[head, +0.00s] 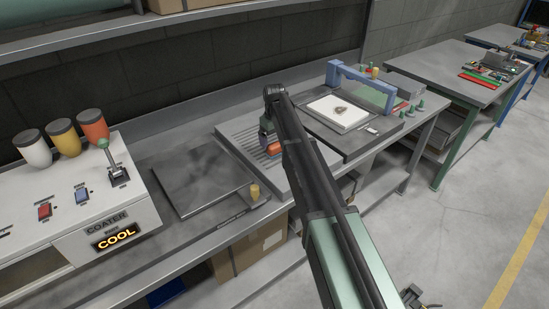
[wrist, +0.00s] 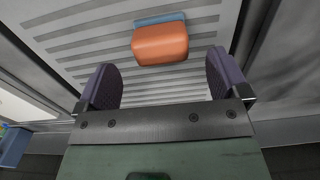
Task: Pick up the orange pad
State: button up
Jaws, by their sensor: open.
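The orange pad (wrist: 160,44) is a rounded block at the top middle of the wrist view. A blue part (wrist: 160,19) shows along its far edge. It lies over a grey slatted rack (wrist: 75,38). In the head view the orange pad (head: 274,148) is partly hidden by my arm, on the ribbed rack (head: 238,132). My gripper (wrist: 165,80) is open, its two purple-padded fingers apart. The pad appears beyond the gap between the fingertips, not between them. In the head view my gripper (head: 267,136) is right beside the pad and partly hidden.
Left of the rack lie a dark flat plate (head: 198,180) and a small yellow cylinder (head: 254,191). A coater machine (head: 80,205) with a lit COOL sign stands further left. Right of my arm are a white tray (head: 340,112) and a blue frame (head: 362,78).

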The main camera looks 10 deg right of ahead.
aim_at(275, 144)
notch_tip(275, 144, down, 6)
jog(key=b, duration=0.5)
jog(key=shift+f, duration=0.15)
jog(key=shift+s+r, duration=0.1)
jog(key=shift+r, duration=0.15)
jog(key=shift+c, duration=0.4)
jog(key=c, duration=0.9)
